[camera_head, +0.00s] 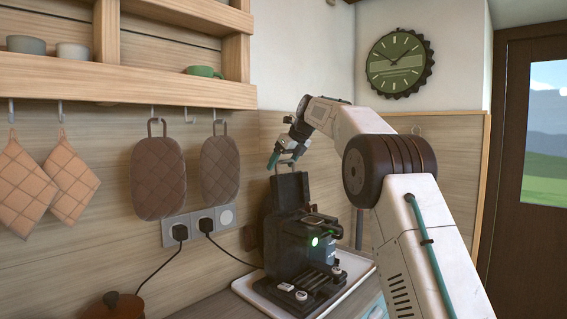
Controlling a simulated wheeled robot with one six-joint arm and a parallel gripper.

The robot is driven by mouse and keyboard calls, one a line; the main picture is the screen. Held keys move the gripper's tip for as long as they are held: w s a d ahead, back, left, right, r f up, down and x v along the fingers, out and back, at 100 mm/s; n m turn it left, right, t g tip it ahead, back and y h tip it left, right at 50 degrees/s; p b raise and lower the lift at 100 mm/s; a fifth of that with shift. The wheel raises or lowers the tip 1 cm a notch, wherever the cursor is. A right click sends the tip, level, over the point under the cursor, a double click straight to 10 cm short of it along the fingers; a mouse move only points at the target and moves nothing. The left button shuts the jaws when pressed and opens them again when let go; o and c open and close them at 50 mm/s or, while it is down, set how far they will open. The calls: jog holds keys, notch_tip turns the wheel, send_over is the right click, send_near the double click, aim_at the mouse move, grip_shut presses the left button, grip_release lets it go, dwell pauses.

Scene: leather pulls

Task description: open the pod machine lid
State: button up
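The black pod machine (290,250) stands on a white tray on the counter, with a green light glowing on its front. Its lid (290,190) is a dark panel standing about upright at the top of the machine, with a thin loop handle (285,163) at its upper edge. My gripper (277,158) is at the upper edge of the lid, close to the handle, with a teal finger showing to its left. The view is too small to tell whether the fingers touch or hold the handle.
The white tray (246,289) lies under the machine. Brown quilted pot holders (158,180) hang on the wall to the left, below a wooden shelf (150,84) with cups. Black cords run to wall sockets (203,222). A brown lidded pot (113,306) is at the lower left.

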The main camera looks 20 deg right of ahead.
jog(key=shift+o, duration=1.4)
jog(key=shift+w+d+f, duration=0.1)
jog(key=shift+f, duration=0.1)
jog(key=shift+r, duration=0.2)
jog(key=v, duration=0.7)
jog(key=shift+s+r, duration=0.2)
jog(key=shift+s, duration=0.05)
jog(key=s+a+f+n+g, duration=0.1)
jog(key=s+a+f+n, duration=0.1)
jog(key=s+a+n, duration=0.45)
jog(key=s+a+f+n+g+h, duration=0.1)
jog(key=s+n, duration=0.3)
jog(key=s, duration=0.6)
jog(key=s+a+f+n+g, duration=0.15)
jog(key=s+a+n, duration=0.3)
jog(key=s, duration=0.45)
jog(key=s+a+f+n+g+h, duration=0.1)
jog(key=s+f+n, duration=0.7)
jog(key=s+f, duration=0.3)
jog(key=s+a+f+n+g, duration=0.1)
jog(key=s+f+n, duration=0.7)
jog(key=s, duration=1)
notch_tip(320, 180, down, 4)
jog(key=shift+s+a+r+n+h, duration=0.15)
jog(key=shift+s+a+n+h, duration=0.15)
jog(key=shift+a+h, duration=0.15)
